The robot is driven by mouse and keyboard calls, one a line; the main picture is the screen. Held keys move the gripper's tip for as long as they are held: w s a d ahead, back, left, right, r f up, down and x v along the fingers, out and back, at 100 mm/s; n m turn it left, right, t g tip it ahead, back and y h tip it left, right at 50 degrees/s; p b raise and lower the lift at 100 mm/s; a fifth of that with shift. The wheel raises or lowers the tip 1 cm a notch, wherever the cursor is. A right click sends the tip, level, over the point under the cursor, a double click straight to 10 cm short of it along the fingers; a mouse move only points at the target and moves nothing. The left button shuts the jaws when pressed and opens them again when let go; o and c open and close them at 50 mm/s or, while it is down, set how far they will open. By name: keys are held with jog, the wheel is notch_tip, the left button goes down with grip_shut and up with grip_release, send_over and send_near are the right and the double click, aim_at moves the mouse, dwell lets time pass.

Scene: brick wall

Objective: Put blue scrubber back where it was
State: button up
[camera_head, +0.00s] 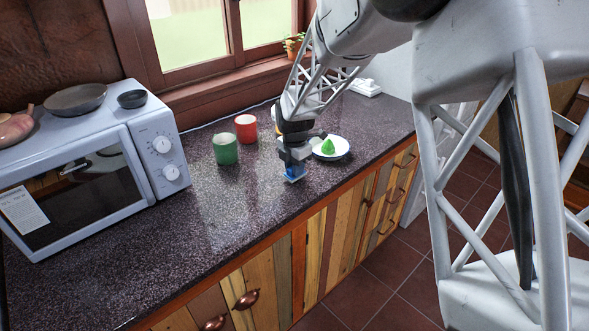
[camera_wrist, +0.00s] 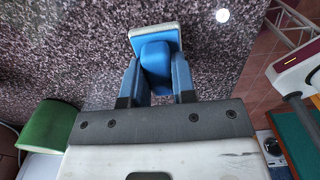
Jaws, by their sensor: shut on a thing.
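The blue scrubber (camera_wrist: 155,58) is a blue block with a pale pad edge. My gripper (camera_wrist: 155,85) is shut on it, with one finger on each side in the wrist view. In the head view my gripper (camera_head: 294,158) points down over the dark speckled counter (camera_head: 215,255). The scrubber (camera_head: 294,174) shows at its tip, near the counter's front edge. I cannot tell whether it touches the counter.
A green cup (camera_head: 225,149) and a red cup (camera_head: 246,128) stand left of my gripper. A white plate (camera_head: 342,148) with a green pear-like item (camera_head: 328,147) is just right of it. A microwave (camera_head: 95,165) stands at left.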

jog(key=shift+f, duration=0.4)
jog(key=shift+f, duration=0.1)
jog(key=o, duration=0.8)
notch_tip(320, 180, up, 12)
jog(key=shift+r, duration=0.1)
dwell(0.4)
dwell(0.8)
